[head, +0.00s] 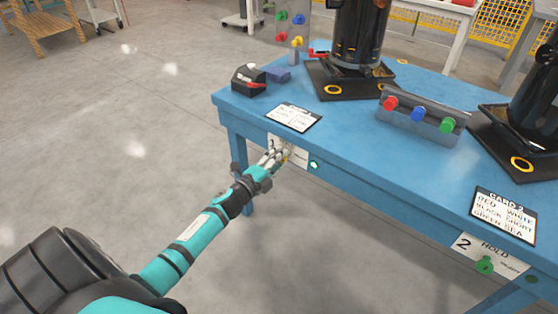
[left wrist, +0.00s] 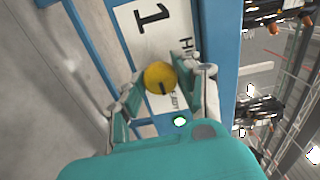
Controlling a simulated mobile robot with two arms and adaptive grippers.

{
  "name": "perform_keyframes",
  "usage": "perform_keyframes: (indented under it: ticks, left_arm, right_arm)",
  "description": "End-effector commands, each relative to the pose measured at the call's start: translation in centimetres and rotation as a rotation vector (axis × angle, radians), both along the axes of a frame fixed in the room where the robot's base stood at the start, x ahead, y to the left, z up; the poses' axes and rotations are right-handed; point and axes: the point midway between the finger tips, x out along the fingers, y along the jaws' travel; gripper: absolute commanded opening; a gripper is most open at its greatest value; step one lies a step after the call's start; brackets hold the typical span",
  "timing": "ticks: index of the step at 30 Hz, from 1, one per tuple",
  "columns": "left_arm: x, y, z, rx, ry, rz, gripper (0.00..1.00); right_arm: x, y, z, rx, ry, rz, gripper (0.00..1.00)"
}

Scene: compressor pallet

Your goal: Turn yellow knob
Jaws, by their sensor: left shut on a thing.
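The yellow knob (left wrist: 160,77) sits on a white panel marked "1" (left wrist: 146,22) on the front side of the blue table. A dark mark shows on its face. My left gripper (head: 273,157) reaches the panel below the table's near left corner. In the left wrist view, its fingers (left wrist: 163,88) are shut on the knob, one on each side. In the head view, the fingers mostly hide the knob. My right gripper is not in view.
A lit green lamp (head: 313,164) is beside the panel. The blue table (head: 345,140) carries black cylinders on bases, a grey block with red, blue and green knobs (head: 418,115), and cards. Another panel, "2 HOLD" (head: 490,254), has a green knob (head: 485,265). Floor at left is clear.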

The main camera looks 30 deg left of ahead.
Motion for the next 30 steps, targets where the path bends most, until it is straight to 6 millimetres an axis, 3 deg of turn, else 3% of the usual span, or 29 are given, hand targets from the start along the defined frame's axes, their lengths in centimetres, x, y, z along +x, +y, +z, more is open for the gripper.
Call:
perform_keyframes:
  ticks: [20, 21, 26, 30]
  left_arm:
    - [-0.04, -0.04, -0.07, 0.058, -0.004, -0.001, 0.0]
    - [-0.04, -0.04, -0.07, 0.057, -0.003, -0.001, 0.38]
    - [-0.03, -0.03, -0.05, 0.056, -0.003, -0.001, 0.57]
    - [-0.02, -0.02, -0.04, 0.056, -0.003, 0.0, 0.57]
  right_arm:
    - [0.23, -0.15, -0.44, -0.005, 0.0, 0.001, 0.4]
    - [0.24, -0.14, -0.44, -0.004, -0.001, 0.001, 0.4]
    - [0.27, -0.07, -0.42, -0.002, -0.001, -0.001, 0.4]
    - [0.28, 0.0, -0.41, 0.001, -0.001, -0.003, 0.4]
